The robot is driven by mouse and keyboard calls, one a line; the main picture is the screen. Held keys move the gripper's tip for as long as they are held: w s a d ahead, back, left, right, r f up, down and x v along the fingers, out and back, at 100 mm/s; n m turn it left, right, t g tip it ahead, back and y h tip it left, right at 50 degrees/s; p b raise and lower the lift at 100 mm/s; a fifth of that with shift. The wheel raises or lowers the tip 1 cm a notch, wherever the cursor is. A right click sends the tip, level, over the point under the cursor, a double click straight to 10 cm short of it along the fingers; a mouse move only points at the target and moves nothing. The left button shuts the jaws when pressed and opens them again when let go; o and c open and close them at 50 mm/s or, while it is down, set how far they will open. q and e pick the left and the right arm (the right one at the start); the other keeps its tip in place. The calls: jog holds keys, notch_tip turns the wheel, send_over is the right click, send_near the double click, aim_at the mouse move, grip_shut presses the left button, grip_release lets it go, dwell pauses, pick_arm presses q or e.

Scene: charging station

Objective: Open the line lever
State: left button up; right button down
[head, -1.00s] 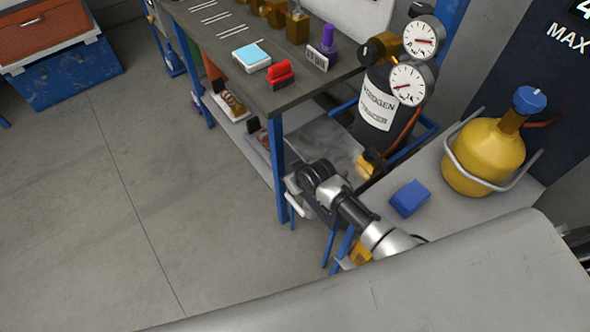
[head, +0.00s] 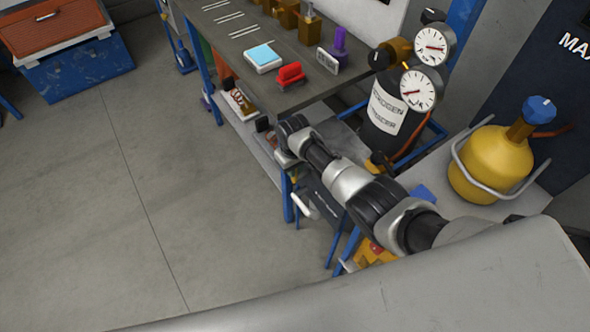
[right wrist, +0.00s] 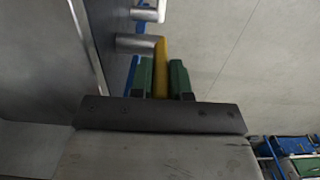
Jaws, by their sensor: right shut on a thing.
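The line lever (right wrist: 160,52) is a yellow bar in the right wrist view, beside a short silver pipe stub (right wrist: 135,43). My right gripper (right wrist: 162,78) has two green fingers, one on each side of the lever, and is shut on it. The lever's far end meets the area by the pipe stub; its pivot is not clear. In the head view my right arm reaches in from the lower right and bends down in front of the bench, and I cannot make out the fingertips or the lever there. My left gripper is not in view.
The workbench (head: 245,45) carries a red item (head: 290,76) and several small things. A black cylinder (head: 388,115) with two gauges stands right of it. A yellow tank (head: 493,160) is farther right.

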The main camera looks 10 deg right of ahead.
dwell(0.4)
jog(key=c, duration=1.1)
grip_release()
notch_tip(320, 180, up, 11)
jog(key=shift+w+f+p, duration=0.15)
jog(key=shift+p, duration=0.75)
